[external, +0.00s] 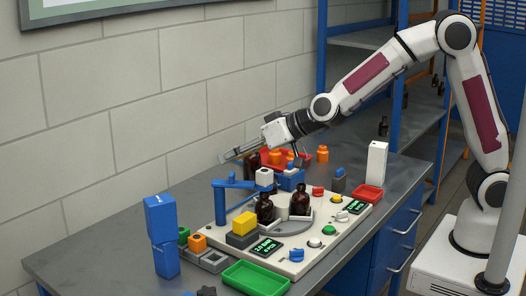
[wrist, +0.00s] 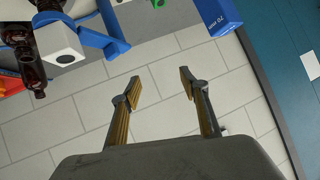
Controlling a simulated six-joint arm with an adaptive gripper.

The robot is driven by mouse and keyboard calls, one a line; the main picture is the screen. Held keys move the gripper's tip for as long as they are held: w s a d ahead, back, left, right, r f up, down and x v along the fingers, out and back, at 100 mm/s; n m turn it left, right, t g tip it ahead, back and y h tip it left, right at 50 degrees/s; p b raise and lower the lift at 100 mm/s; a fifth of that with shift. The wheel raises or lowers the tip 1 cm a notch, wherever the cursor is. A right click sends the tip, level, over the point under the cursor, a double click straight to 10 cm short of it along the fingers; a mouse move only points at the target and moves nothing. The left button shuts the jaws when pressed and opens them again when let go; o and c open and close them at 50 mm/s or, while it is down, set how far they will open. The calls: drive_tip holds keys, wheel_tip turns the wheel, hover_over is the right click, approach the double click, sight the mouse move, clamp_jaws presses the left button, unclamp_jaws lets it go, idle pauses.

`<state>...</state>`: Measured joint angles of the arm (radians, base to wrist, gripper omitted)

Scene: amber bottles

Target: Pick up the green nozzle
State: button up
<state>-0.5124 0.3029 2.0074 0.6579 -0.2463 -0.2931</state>
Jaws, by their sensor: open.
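A small green piece (external: 183,233) stands beside an orange block at the left end of the board. It is the likeliest green nozzle, but its shape is too small to tell. In the wrist view a bit of green (wrist: 158,4) shows at the top edge, mostly cut off. My gripper (external: 240,152) is raised above the back of the table, near the wall, with its fingers pointing left. In the wrist view my gripper (wrist: 160,88) has its two fingers apart with nothing between them. It is well away from the green piece.
Amber bottles (external: 265,209) stand on a round plate under a blue arm fixture (external: 232,184). A green tray (external: 256,278) is in front; a red tray (external: 368,198) is at right. The back left tabletop is clear.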

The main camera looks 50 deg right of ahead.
drive_tip(key=w+a+f+t+h, duration=0.1)
drive_tip(key=w+a+f, duration=0.3)
drive_tip(key=a+f, duration=0.3)
drive_tip(key=t+h, duration=0.2)
drive_tip(key=h, duration=0.1)
approach(183, 230)
drive_tip(key=shift+w+d+r+m, duration=0.1)
drive_tip(key=shift+w+d+m, duration=0.1)
drive_tip(key=shift+w, duration=0.2)
drive_tip(key=shift+w+d+r+m, duration=0.1)
drive_tip(key=shift+w+d+m, duration=0.1)
drive_tip(key=shift+w, duration=0.25)
drive_tip(key=shift+s+f, duration=0.1)
drive_tip(key=shift+f, duration=0.25)
drive_tip(key=shift+x, duration=1.3)
drive_tip(key=shift+a, duration=0.1)
drive_tip(key=shift+a+x, duration=0.15)
drive_tip(key=shift+x, duration=1.15)
drive_tip(key=shift+a+x, duration=0.15)
drive_tip(key=shift+x, duration=1.1)
